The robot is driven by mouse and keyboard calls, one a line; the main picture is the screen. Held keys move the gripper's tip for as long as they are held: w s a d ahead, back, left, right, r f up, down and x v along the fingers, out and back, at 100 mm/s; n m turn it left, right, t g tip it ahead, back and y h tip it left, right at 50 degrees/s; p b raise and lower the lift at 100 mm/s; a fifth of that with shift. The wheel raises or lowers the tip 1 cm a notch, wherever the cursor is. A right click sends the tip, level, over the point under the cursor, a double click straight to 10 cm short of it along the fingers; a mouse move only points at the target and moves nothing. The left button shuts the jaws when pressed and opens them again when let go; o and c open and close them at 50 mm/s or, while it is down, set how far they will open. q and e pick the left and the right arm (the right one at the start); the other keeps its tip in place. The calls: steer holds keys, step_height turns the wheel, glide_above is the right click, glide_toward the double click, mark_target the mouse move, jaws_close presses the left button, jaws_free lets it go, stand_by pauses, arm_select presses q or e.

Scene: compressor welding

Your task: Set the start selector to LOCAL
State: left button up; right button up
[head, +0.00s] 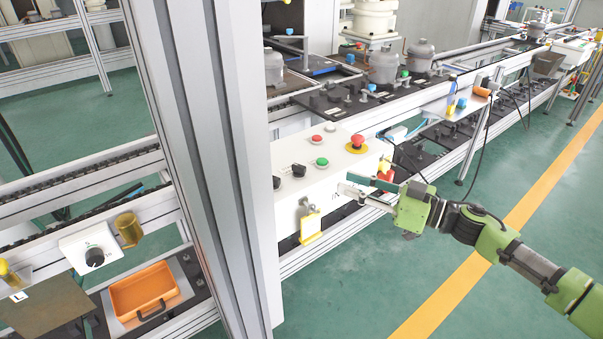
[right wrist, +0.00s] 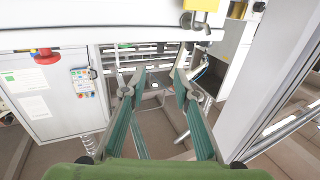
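A white control box (head: 330,165) stands right of the grey column in the head view. It carries black selector knobs (head: 298,170), red and green buttons and a red emergency stop (head: 357,141). Another black rotary knob (head: 95,257) sits on a white plate left of the column. I cannot read which is the start selector or its setting. My right gripper (head: 343,183) is in front of the box's right side, its fingers apart and empty. The right wrist view also shows the open fingers (right wrist: 158,82) with nothing between them. My left gripper is not in view.
A yellow tag (head: 310,227) hangs on the box's front, below a metal fitting. An orange tray (head: 145,290) lies at the lower left. The tall grey column (head: 205,150) separates the two panels. The green floor at the right is largely clear.

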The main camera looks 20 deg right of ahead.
mark_target(305, 168)
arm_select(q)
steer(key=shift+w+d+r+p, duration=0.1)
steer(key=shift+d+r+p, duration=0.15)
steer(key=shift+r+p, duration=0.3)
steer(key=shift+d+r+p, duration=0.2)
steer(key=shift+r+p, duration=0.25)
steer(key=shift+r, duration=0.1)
arm_select(e)
steer(key=x, duration=1.3)
steer(key=shift+s, duration=0.1)
jaws_close()
